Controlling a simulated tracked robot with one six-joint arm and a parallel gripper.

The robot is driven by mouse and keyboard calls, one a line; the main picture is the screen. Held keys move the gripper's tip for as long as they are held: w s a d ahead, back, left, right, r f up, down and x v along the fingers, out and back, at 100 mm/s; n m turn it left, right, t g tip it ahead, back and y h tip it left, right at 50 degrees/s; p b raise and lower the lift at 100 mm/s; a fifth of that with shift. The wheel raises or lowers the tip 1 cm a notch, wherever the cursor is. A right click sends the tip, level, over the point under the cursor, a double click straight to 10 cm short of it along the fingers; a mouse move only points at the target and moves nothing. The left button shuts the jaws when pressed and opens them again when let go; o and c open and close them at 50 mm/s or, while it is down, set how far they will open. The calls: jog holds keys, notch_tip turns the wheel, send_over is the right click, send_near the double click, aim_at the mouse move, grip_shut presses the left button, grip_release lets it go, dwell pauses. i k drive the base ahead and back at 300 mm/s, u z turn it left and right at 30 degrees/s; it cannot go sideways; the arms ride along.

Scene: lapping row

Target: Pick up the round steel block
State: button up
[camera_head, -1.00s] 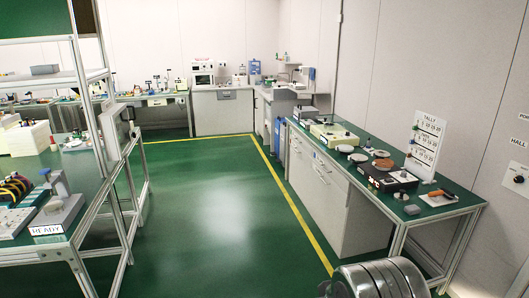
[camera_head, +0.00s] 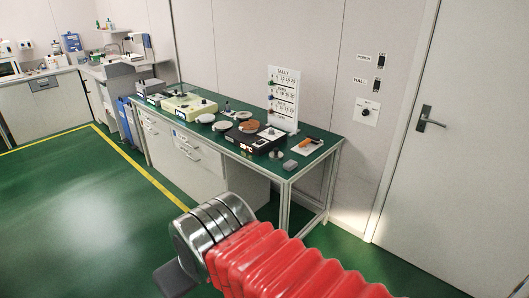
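On the green-topped bench at the right, a small round grey metal piece with a knob-like top (camera_head: 276,154) sits just in front of the black box with a lit display. It looks like the round steel block, but it is too small to be sure. A small grey rectangular block (camera_head: 290,164) lies beside it, nearer the bench's front edge. My arm, with red bellows and a silver ringed end, fills the lower foreground. A dark flat piece at its end may be part of my gripper (camera_head: 174,280). It is well short of the bench, and its fingertips cannot be made out.
The black box (camera_head: 252,144), round plates, a yellow-green device (camera_head: 188,107) and a white tally board (camera_head: 284,98) crowd the bench (camera_head: 310,166). An orange-handled tool lies on a white sheet at its right end. Green floor (camera_head: 80,215) is clear to the left.

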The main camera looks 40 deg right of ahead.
aim_at(276, 155)
jog(key=z, duration=0.2)
jog(key=i, duration=1.45)
jog(key=z, duration=0.5)
jog(key=i, duration=0.8)
jog(key=z, duration=0.75)
jog(key=i, duration=1.25)
jog(key=z, duration=0.4)
